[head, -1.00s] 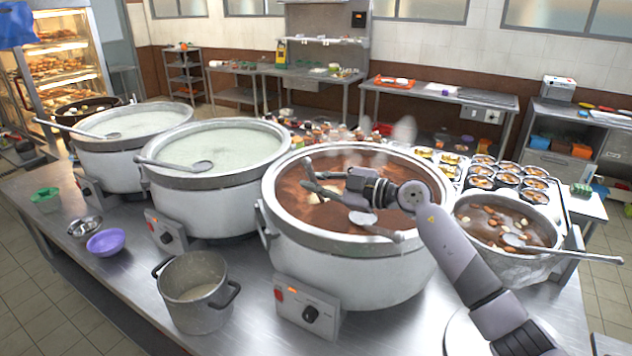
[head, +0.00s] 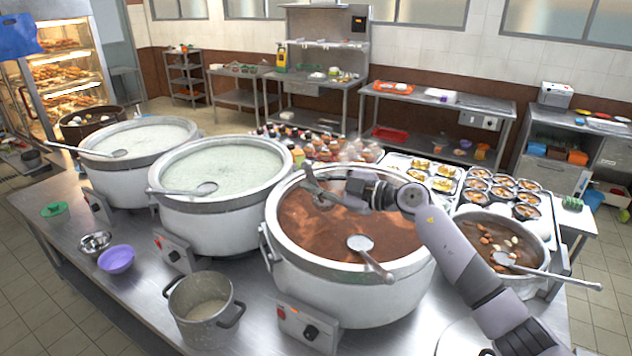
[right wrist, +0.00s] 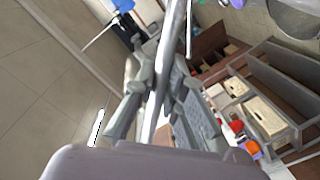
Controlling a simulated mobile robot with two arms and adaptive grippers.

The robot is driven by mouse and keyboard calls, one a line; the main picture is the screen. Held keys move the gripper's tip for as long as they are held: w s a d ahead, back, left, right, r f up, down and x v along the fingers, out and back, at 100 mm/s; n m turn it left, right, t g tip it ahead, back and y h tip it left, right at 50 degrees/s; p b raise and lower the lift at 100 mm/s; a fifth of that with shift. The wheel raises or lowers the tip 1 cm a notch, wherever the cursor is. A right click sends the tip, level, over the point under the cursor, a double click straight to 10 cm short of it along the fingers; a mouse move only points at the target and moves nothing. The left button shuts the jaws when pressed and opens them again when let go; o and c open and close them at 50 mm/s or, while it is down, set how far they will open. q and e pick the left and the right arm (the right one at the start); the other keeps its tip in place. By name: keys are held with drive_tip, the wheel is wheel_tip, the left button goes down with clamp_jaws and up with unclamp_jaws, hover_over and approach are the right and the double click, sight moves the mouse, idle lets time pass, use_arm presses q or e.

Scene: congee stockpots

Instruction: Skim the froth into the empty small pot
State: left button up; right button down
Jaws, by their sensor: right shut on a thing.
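The large pot (head: 278,240) holds reddish-brown liquid (head: 315,228) with paler, froth-like patches. My right gripper (head: 318,188) is over the far left part of this pot. It is shut on a thin metal handle (right wrist: 155,105), which runs between the fingers in the right wrist view. I cannot tell where the tool's working end is. A ladle (head: 360,243) shows over the pot's front right, its handle crossing the front rim; I cannot tell whether it is the held tool. The small grey pot (head: 205,310) stands at the front, with only a pale inside visible. My left gripper is out of view.
Two big pots of pale congee (head: 220,168) (head: 138,140), with ladles across them, stand to the left. A pot of brown stew (head: 500,245) with a ladle is at the right. A purple bowl (head: 116,261) and a metal bowl (head: 95,243) sit near the small pot.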

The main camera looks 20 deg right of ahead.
drive_tip(key=shift+r+b, duration=0.35)
drive_tip(key=shift+r, duration=0.35)
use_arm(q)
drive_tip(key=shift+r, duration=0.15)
use_arm(e)
drive_tip(key=shift+r, duration=2.25)
drive_tip(key=shift+f+n+b, duration=0.15)
drive_tip(key=shift+n+b, duration=0.15)
drive_tip(key=shift+b, duration=0.25)
drive_tip(key=shift+n+t+b, duration=0.4)
drive_tip(key=shift+n+b, duration=0.2)
drive_tip(key=shift+b, duration=0.25)
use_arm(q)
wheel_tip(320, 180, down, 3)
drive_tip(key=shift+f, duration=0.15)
use_arm(e)
drive_tip(key=shift+r, duration=0.2)
